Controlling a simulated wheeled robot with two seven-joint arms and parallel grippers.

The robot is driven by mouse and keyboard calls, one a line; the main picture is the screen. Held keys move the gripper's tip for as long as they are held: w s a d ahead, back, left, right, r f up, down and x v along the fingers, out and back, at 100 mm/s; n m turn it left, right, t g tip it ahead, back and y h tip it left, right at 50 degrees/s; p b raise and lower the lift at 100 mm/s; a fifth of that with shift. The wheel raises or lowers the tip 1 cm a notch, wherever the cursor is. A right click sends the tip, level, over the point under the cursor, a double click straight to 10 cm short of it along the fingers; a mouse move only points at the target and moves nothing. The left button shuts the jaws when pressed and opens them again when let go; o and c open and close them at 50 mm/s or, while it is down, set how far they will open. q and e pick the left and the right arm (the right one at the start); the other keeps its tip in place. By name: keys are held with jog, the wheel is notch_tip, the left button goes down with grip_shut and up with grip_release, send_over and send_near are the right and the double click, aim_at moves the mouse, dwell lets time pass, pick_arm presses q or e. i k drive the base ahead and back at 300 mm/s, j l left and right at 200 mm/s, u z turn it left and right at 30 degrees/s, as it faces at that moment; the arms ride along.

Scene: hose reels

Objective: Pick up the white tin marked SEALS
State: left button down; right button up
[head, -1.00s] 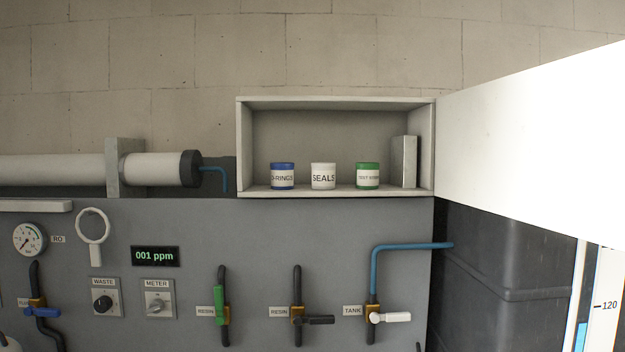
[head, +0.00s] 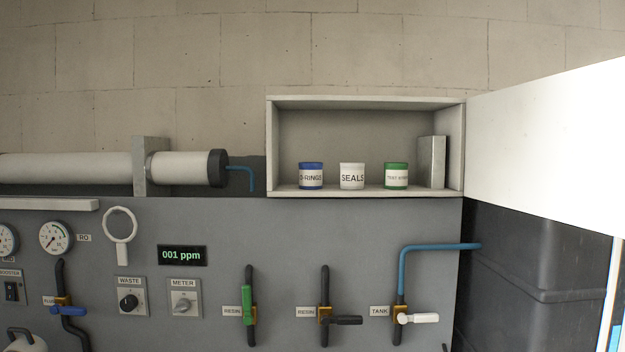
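The white tin marked SEALS (head: 352,176) stands upright on the floor of an open shelf box (head: 366,191) on the wall, above the grey panel. It is the middle one of three tins. A blue tin marked O-RINGS (head: 311,176) stands to its left, with a gap between them. A green tin with a white label (head: 396,176), its small text hard to read, stands to its right, also apart. Neither of my grippers shows in the head view.
A grey upright block (head: 431,162) stands at the right end of the shelf. A white door or panel (head: 550,140) juts out on the right. A white cylinder (head: 185,168) lies left of the shelf. Valves, switches and a display (head: 182,255) fill the panel below.

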aim_at(352, 173)
jog(key=i+j, duration=0.3)
jog(key=j, duration=0.15)
jog(key=i+j+z, duration=0.1)
jog(key=i+j, duration=0.55)
jog(key=j, duration=0.3)
